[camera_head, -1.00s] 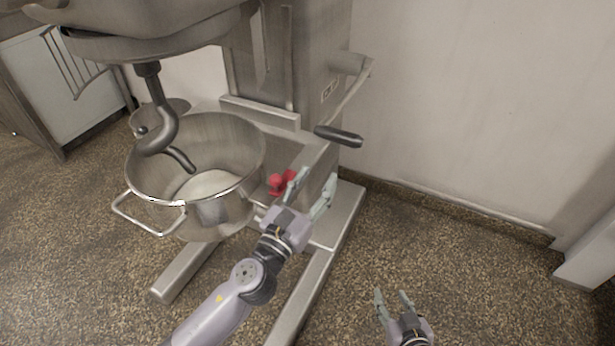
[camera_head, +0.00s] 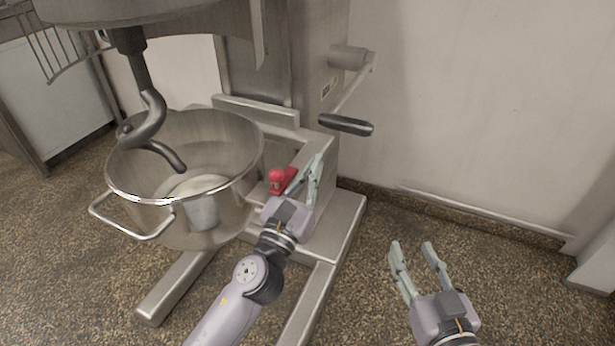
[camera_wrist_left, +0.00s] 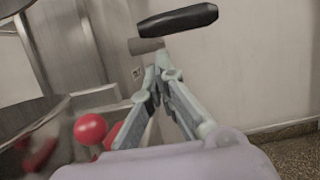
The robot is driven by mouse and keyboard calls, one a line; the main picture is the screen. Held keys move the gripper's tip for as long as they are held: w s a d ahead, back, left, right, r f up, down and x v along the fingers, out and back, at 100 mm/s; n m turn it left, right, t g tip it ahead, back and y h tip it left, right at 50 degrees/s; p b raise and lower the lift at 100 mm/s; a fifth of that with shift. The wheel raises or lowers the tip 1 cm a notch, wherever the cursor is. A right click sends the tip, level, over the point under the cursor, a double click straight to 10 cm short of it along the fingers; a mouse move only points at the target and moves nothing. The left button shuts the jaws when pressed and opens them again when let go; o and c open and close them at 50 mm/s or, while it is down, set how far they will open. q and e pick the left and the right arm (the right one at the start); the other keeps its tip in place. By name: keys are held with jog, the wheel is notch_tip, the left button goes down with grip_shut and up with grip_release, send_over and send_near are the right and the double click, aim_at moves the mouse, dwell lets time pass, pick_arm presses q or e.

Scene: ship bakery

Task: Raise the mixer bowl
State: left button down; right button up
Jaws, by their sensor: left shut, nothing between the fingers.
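The steel mixer bowl (camera_head: 232,160) hangs low beneath the mixer head, with the dark dough hook (camera_head: 150,118) reaching down into it. A crank lever with a dark grip (camera_head: 346,125) sticks out from the right side of the mixer column; the grip also shows at the top of the left wrist view (camera_wrist_left: 178,20). My left gripper (camera_head: 318,160) is shut and empty, below and left of the grip and apart from it. A red knob (camera_head: 278,180) is just left of that gripper and shows in the left wrist view (camera_wrist_left: 90,129). My right gripper (camera_head: 411,246) is open and empty above the floor.
The mixer's steel base legs (camera_head: 322,290) spread forward over the speckled floor. A pale wall (camera_head: 480,100) stands close behind and right of the crank. A cabinet (camera_head: 60,95) is at the far left. Floor at the lower right is open.

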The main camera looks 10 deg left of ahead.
pick_arm(q)
jog(key=shift+x, duration=2.75)
